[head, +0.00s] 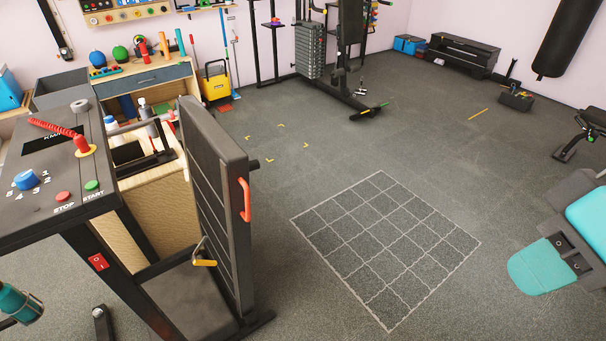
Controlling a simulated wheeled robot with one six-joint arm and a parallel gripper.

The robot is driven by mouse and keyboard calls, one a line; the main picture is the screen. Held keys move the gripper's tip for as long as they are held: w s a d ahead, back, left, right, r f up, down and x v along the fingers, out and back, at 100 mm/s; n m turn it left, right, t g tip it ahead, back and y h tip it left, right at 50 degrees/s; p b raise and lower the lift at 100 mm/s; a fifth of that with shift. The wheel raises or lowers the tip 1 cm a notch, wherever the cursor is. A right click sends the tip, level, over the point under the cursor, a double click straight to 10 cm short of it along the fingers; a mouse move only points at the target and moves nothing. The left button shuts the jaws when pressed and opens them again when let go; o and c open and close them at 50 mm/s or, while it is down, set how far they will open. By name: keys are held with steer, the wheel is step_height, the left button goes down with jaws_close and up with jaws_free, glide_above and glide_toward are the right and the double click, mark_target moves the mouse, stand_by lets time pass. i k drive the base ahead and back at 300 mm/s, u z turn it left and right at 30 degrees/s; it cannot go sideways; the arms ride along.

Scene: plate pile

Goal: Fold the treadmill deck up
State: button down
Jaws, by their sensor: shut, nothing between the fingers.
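The treadmill (97,225) stands at the left of the head view, with its console nearest the left edge. Its deck (212,185) stands almost upright, tilted slightly, close to the console post. A red-orange handle (246,200) is on the deck's right edge. A yellow-tipped lever (205,263) sits low at the deck's near side; whether it is engaged I cannot tell. The console carries a blue knob (27,179), a red STOP button and a green START button. A red rocker switch (98,262) is on the post. My gripper is not in view.
Open floor with a white painted grid (389,331) lies right of the treadmill. A teal-padded bench (543,268) stands at the right edge. A weight machine (309,52) stands behind. A wooden workbench (152,78) and yellow bucket (215,85) are beyond the treadmill.

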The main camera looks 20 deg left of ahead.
mark_target(218, 169)
steer(key=z, duration=0.35)
steer(key=i, duration=1.3)
steer(key=u, duration=1.3)
steer(key=i, duration=1.05)
steer(key=u, duration=0.8)
